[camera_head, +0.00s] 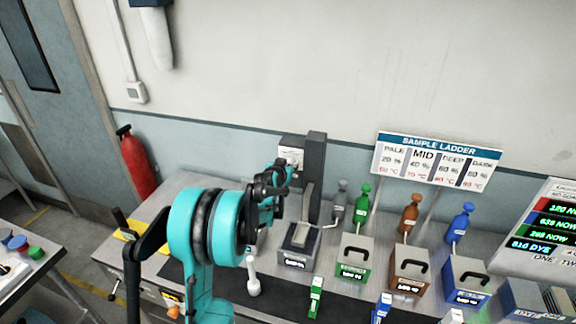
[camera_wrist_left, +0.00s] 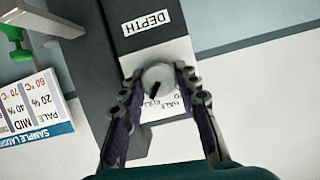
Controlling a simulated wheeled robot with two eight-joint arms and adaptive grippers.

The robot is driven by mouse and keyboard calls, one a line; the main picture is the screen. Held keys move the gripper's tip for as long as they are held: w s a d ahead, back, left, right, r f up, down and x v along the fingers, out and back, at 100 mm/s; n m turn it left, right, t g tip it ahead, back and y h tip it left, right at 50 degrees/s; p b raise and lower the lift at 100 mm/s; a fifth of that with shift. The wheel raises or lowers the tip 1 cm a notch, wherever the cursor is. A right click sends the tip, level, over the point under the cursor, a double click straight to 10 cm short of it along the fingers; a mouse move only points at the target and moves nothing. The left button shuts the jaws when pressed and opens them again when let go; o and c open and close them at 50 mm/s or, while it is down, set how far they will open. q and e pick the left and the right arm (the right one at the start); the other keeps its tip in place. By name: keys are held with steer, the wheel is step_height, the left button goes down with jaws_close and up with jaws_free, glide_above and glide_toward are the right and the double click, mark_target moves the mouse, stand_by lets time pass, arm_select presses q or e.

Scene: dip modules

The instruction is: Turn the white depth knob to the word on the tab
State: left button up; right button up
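The white depth knob (camera_wrist_left: 158,79) sits on the dark column below a label reading DEPTH (camera_wrist_left: 145,22). A dark pointer mark on the knob points down and left in the left wrist view. The white dial plate (camera_wrist_left: 180,58) behind it carries small words, partly hidden by the knob and fingers. My left gripper (camera_wrist_left: 159,72) has a fingertip against each side of the knob. In the head view my left gripper (camera_head: 285,172) is at the dark column (camera_head: 315,165), and the knob is hidden. Small upright tabs, one green (camera_head: 316,297), stand in front; their words are unreadable. My right gripper is out of view.
The SAMPLE LADDER sign (camera_head: 437,160) stands behind the bench. A white post-like object (camera_head: 253,278) stands near my left arm. A screen (camera_head: 548,235) is at the right.

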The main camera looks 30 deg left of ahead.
arm_select(q)
steer(key=shift+n+h, duration=0.3)
steer(key=shift+a+f+n+h+b, duration=0.1)
steer(key=shift+n+h+b, duration=0.8)
steer(key=shift+n, duration=0.3)
steer(key=shift+n+t+h+b, duration=0.6)
steer(key=shift+n+b, duration=0.2)
steer(key=shift+n, duration=0.4)
steer(key=o, duration=1.2)
steer(key=shift+c, duration=0.2)
steer(key=shift+s, duration=0.1)
steer(key=v, duration=1.2)
